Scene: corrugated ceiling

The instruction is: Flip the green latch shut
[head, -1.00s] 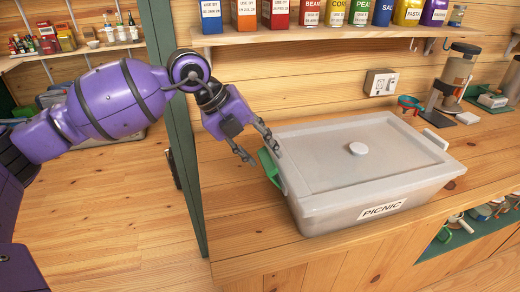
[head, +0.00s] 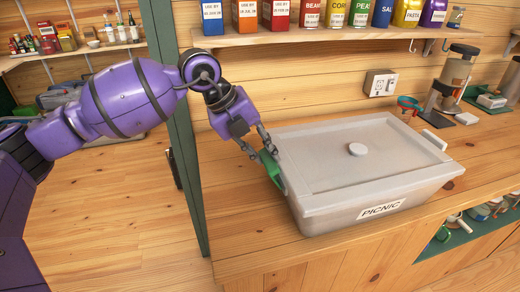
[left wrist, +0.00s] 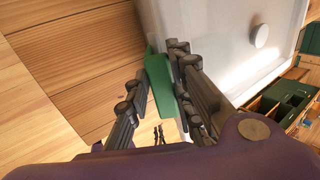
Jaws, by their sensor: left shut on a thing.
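The green latch (head: 272,170) is on the left end of the grey lidded box (head: 420,194) labelled PICNIC. In the head view it sticks out from the box's side, its top edge near rim height. My left gripper (head: 264,148) is at the latch, its fingers one on each side of it. In the left wrist view the latch (left wrist: 160,85) lies between the two fingers (left wrist: 158,82), and the gripper is shut on it. The fingers hide part of the latch. The box's lid (head: 330,160) with its round knob lies flat on top. My right gripper is not in view.
The box stands on a wooden counter (head: 235,215). A shelf (head: 300,35) with several labelled packets hangs above. A blender-like appliance (head: 455,75) and a wall socket (head: 381,83) are at the back right. A green post (head: 188,150) stands left of the counter.

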